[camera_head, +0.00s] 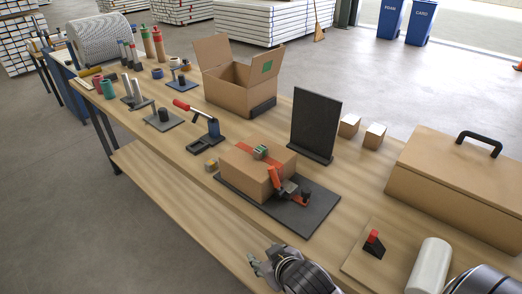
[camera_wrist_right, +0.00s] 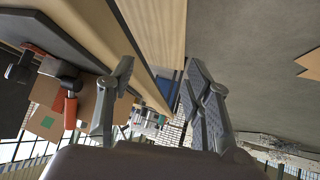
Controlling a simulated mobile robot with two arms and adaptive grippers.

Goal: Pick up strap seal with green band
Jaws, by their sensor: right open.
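A small strap seal with a green band (camera_head: 260,152) sits on top of a closed cardboard box (camera_head: 246,174), beside the orange strap that runs over it. The box stands on a dark mat (camera_head: 309,213). An orange-handled tensioner tool (camera_head: 276,180) leans at the box's right front side. My right gripper (camera_head: 254,266) is at the front table edge, below and in front of the box, apart from the seal. In the right wrist view, its two fingers (camera_wrist_right: 160,68) are spread with nothing between them. I cannot make out the seal for sure in that view. My left gripper is not in view.
A dark upright panel (camera_head: 315,124) stands behind the mat. An open carton (camera_head: 235,88) and a red-handled tool (camera_head: 197,120) are farther left. A small yellowish block (camera_head: 211,165) lies left of the box. A large case (camera_head: 462,185) and white roll (camera_head: 428,265) are at the right.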

